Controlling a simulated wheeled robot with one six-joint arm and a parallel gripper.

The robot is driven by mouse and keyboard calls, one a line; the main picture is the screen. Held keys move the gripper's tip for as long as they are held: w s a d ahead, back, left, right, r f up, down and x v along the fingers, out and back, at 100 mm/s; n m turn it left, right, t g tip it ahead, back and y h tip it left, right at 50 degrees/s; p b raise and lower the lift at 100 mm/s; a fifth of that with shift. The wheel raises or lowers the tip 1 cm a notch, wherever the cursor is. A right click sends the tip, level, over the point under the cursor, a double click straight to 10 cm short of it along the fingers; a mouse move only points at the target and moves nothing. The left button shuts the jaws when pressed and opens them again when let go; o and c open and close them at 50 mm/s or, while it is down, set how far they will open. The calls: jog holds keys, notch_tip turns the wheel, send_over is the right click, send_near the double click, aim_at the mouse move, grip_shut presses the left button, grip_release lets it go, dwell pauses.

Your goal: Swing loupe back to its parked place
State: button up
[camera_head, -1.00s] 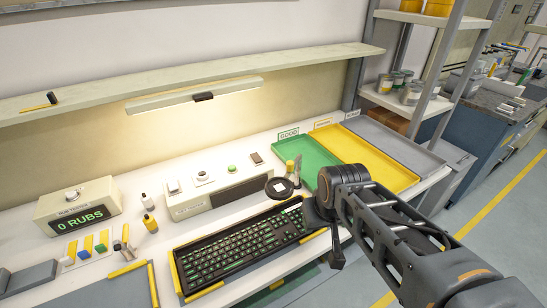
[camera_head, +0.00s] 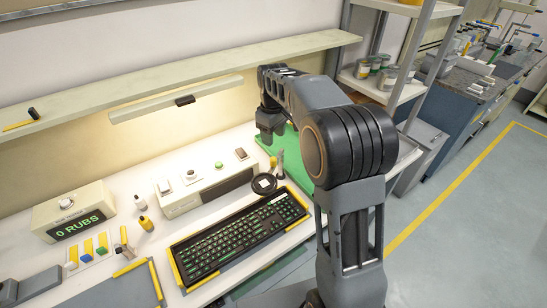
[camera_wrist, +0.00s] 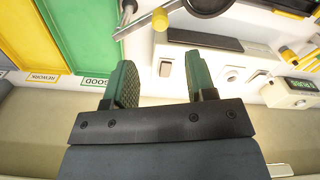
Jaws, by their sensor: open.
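The loupe (camera_head: 264,185) is a black ring lens beside the far right corner of the keyboard (camera_head: 240,237). A yellow knob (camera_head: 273,162) on a post stands just behind it. In the wrist view, part of the loupe's black ring (camera_wrist: 208,7) is cut by the top edge, with the yellow knob (camera_wrist: 160,20) to its left. My gripper (camera_wrist: 160,62) is open and empty, its two green pads apart. In the head view my gripper (camera_head: 268,133) is behind the loupe, near the green tray; its fingers are hard to make out there.
The green tray (camera_head: 300,170) is partly hidden by my arm. The yellow tray (camera_wrist: 22,40) shows in the wrist view. A switch box (camera_head: 180,203) stands left of the loupe. A shelf (camera_head: 200,58) with a lamp below runs along the wall.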

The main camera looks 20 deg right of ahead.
aim_at(273, 158)
notch_tip(273, 158, down, 10)
jog(key=shift+f+p, duration=0.25)
jog(key=shift+p, duration=0.4)
grip_shut()
dwell(0.3)
